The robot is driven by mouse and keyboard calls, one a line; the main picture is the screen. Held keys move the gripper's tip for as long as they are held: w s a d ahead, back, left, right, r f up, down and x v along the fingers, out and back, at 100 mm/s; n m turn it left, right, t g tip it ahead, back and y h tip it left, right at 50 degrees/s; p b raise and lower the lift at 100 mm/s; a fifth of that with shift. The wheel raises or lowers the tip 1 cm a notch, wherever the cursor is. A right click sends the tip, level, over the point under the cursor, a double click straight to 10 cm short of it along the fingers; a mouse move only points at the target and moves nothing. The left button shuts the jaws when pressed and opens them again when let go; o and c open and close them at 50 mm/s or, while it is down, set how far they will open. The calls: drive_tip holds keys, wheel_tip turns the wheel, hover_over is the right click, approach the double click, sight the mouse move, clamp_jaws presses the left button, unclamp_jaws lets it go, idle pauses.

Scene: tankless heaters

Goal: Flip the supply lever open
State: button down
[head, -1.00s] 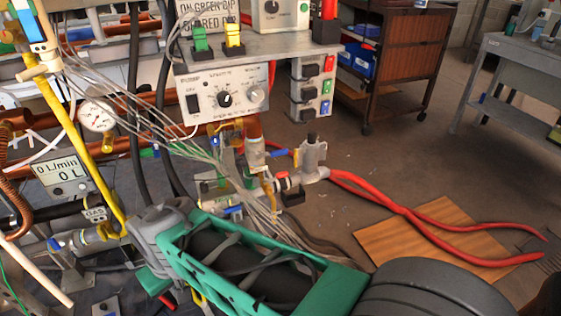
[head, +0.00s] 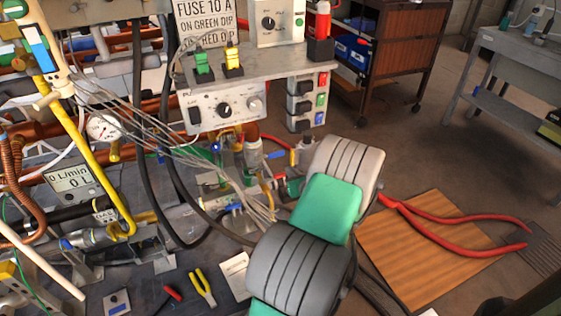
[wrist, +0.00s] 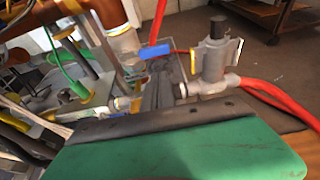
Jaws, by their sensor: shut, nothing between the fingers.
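A blue lever (wrist: 155,51) sits beside a clear-and-metal fitting below a copper pipe in the wrist view. In the head view it is a small blue bar (head: 276,155) just left of my arm. I cannot tell for sure that it is the supply lever. My gripper (wrist: 160,68) shows as dark fingers, shut and empty, with the tips close under the blue lever; whether they touch is unclear. In the head view my grey-and-green arm hides the gripper. A grey metal valve body (wrist: 213,60) with a black top stands just right of the fingers.
A control box (head: 225,105) and loose grey wires (head: 185,150) are left of my arm. A yellow pipe (head: 85,145) and gauge (head: 103,127) stand farther left. Open floor lies to the right.

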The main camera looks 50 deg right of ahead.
sight(276, 154)
drive_tip(key=b+x, duration=0.2)
drive_tip(key=x, duration=0.8)
drive_tip(key=shift+b, duration=0.4)
drive_tip(key=shift+s+r, duration=0.1)
